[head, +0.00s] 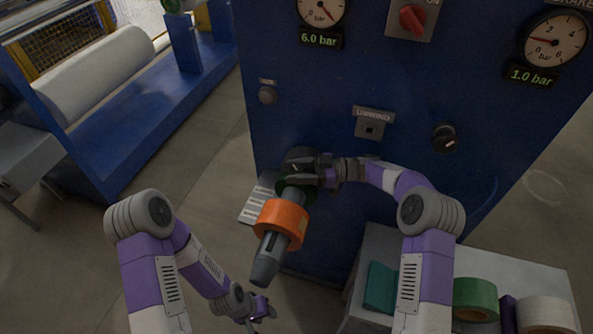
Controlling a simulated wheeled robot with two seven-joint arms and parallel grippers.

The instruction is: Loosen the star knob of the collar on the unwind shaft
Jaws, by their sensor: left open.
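The grey unwind shaft (266,268) sticks out from the blue machine panel and slopes down toward me, its tapered end free. An orange ring (282,222) sits around it. Behind the ring, nearer the panel, a little green shows around the shaft. A dark knob-like part (299,156) is above the green part; I cannot make out a star shape. My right gripper (314,172) is at this dark part, reaching in from the right. Its fingertips are partly hidden, so its grip is unclear. My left gripper (262,311) is open and empty, low in the picture, below the shaft's end.
The panel carries gauges (321,10), a red switch (411,18), a black knob (445,138) and an UNWIND plate (370,124). A blue frame with a white roller (95,75) stands at left. Floor between is clear.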

